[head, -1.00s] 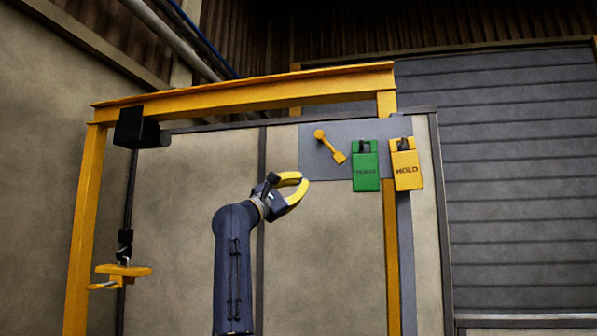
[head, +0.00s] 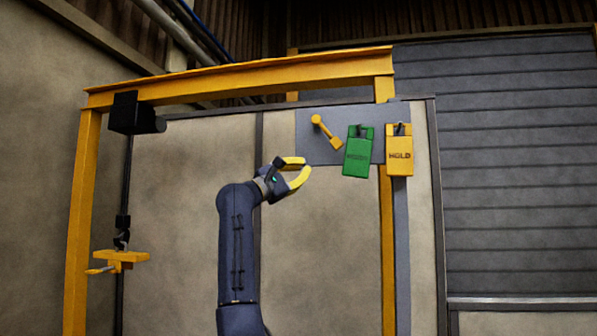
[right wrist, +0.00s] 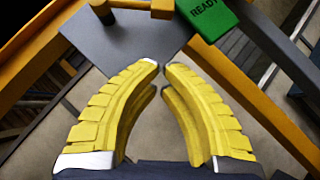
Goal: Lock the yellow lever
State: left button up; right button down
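The yellow lever (head: 326,132) is mounted on a grey panel (head: 308,152). Its round pivot is at the upper left, and its arm slants down to the right to a small block. In the right wrist view the lever's end block (right wrist: 162,8) shows at the top edge, with the rest partly cut off. My right gripper (head: 307,164) is at the panel's lower left corner, below the lever and apart from it. Its yellow fingers (right wrist: 161,68) curve together until the tips nearly meet, with nothing between them. My left gripper is not in view.
A green tag (head: 358,153) hangs tilted beside the lever, with a yellow HOLD tag (head: 400,155) to its right. A yellow frame (head: 240,80) surrounds the area. A yellow clamp-like piece (head: 122,257) hangs at the left. Space left of my right gripper is clear.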

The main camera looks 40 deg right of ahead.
aim_at(327, 132)
jog(key=x, duration=0.6)
jog(key=shift+s+d+r, duration=0.5)
jog(key=shift+s+r, duration=0.15)
jog(key=shift+s, duration=0.05)
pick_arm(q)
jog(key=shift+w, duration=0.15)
pick_arm(e)
jog(key=shift+s+d+r, duration=0.35)
jog(key=shift+s+r, duration=0.2)
jog(key=shift+s, duration=0.05)
